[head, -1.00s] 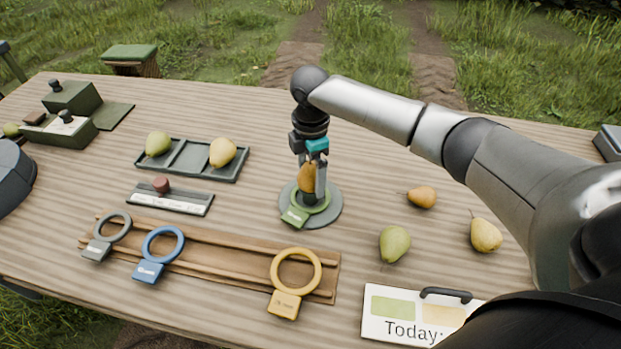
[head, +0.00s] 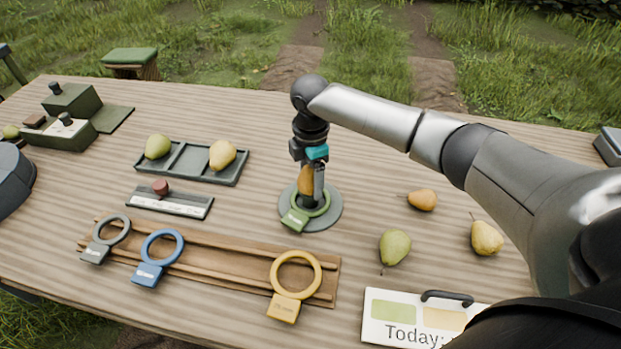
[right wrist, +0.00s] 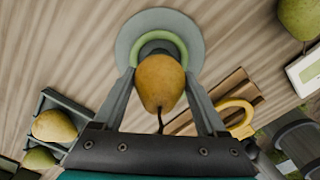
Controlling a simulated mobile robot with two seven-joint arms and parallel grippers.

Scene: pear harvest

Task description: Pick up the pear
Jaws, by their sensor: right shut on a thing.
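My right gripper (head: 312,187) points down over the round grey disc (head: 332,217) near the middle of the table. It is shut on a brownish-yellow pear (head: 305,181). In the right wrist view the pear (right wrist: 160,82) sits between the two fingers, its stem toward the palm. The green ring (head: 321,207) lies on the disc below it; the pear covers part of the ring in the right wrist view. I cannot tell whether the pear touches the disc. A green pear (head: 395,246), a yellow pear (head: 486,238) and an orange-brown pear (head: 422,199) lie to the right. My left gripper is not in view.
A dark divided tray (head: 191,164) holds two pears. A wooden rack (head: 215,255) bears grey (head: 112,230), blue (head: 162,246) and yellow (head: 297,271) rings. A "Today" sign (head: 415,318) stands at the front right. Green boxes (head: 72,99) stand at the back left.

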